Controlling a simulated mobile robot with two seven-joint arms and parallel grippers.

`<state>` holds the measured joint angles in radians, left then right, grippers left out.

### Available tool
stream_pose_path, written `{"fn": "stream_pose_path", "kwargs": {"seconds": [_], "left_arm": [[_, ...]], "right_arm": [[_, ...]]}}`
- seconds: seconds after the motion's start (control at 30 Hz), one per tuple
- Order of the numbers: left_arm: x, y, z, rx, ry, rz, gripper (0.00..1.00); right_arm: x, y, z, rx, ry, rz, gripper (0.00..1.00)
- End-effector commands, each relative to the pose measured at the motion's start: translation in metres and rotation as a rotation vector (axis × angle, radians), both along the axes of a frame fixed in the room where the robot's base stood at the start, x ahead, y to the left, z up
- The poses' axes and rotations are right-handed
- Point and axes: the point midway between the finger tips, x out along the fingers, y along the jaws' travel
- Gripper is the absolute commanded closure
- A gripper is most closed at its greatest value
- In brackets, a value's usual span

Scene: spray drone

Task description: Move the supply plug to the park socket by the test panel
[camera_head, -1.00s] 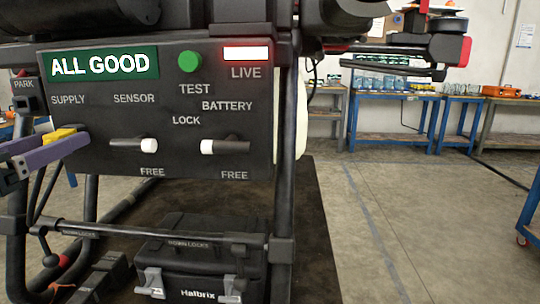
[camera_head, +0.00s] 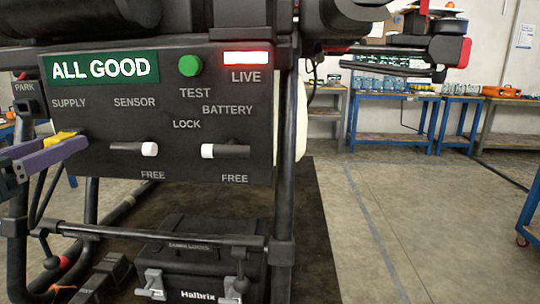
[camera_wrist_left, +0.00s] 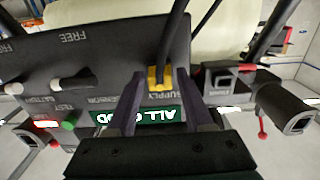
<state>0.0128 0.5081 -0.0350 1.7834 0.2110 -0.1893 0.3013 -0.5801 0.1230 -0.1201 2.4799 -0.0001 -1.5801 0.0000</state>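The yellow supply plug (camera_head: 60,137) sits against the black test panel (camera_head: 110,168) below the SUPPLY label, with a dark cable on it. It also shows in the left wrist view (camera_wrist_left: 160,80). The purple fingers of my left gripper (camera_head: 62,150) stand on both sides of the plug. In the left wrist view the gripper (camera_wrist_left: 161,84) has the plug between its tips, with little or no gap; whether it grips is unclear. The park socket (camera_head: 27,105) is a small dark block at the panel's left edge, under the PARK label. My right gripper is not in view.
The panel has a green TEST button (camera_head: 189,66), a LIVE lamp and two white-tipped switches (camera_head: 207,151). Its screen (camera_head: 98,68) reads ALL GOOD. A bar (camera_head: 160,237) and a black case (camera_head: 195,270) are below. Floor at right is clear before blue workbenches (camera_head: 395,120).

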Motion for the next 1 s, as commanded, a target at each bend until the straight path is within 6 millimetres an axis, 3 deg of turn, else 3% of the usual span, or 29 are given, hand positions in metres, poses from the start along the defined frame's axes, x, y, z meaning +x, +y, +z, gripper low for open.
{"fn": "stream_pose_path", "kwargs": {"seconds": [0.07, 0.43, 1.0], "left_arm": [[0.0000, 0.0000, 0.0000, 0.000, 0.000, 0.000, 0.59], [0.0000, 0.0000, 0.0001, 0.000, 0.000, 0.000, 1.00], [0.0000, 0.0000, 0.0003, 0.000, -0.001, 0.000, 1.00]], "right_arm": [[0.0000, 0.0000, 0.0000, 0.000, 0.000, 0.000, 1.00], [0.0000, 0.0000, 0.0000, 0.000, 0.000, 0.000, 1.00], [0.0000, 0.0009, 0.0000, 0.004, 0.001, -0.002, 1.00]]}}
